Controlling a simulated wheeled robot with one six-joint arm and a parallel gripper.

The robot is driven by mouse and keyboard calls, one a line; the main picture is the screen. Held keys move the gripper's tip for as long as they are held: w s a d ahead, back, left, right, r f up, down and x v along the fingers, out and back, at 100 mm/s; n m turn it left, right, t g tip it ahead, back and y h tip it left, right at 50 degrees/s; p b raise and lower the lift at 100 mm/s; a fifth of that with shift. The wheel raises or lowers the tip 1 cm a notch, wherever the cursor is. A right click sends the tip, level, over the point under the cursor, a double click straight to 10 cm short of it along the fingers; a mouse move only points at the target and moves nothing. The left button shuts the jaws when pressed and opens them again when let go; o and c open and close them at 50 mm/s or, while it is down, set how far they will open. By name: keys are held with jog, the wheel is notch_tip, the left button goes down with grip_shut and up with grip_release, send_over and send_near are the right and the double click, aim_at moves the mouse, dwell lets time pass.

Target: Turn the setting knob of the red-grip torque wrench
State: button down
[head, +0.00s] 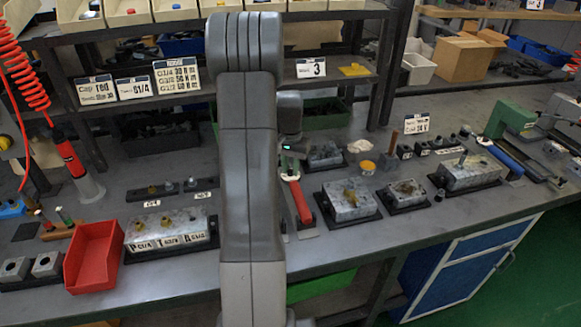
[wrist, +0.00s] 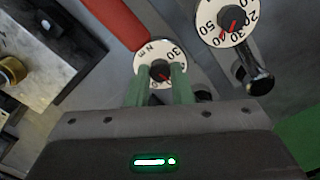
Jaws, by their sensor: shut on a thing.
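The red-grip torque wrench (head: 301,201) stands on the bench just right of my arm in the head view. Its red grip (wrist: 118,20) runs to the upper left in the wrist view. Its white dial (wrist: 146,64), marked N m with a 30 at the right, sits at the grip's end. My gripper (wrist: 160,80) has its green fingers on either side of the dark setting knob at the dial's middle and is shut on it. The fingers hide the lower part of the dial. A red pointer mark shows by the knob.
A second dial (wrist: 228,24) with a red pointer and a black-ended part (wrist: 260,82) lie close to the right in the wrist view. Valve blocks (head: 352,199) stand right of the wrench. A red bin (head: 94,258) and another valve block (head: 170,230) are at left.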

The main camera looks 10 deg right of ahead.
aim_at(290, 170)
jog(key=shift+m, duration=0.8)
jog(key=c, duration=1.3)
grip_release()
jog(key=shift+r, duration=0.1)
notch_tip(290, 170, up, 14)
jog(key=shift+w+f, duration=0.1)
jog(key=shift+f, duration=0.05)
jog(key=shift+f, duration=0.15)
notch_tip(290, 170, down, 14)
jog(key=shift+r, duration=0.15)
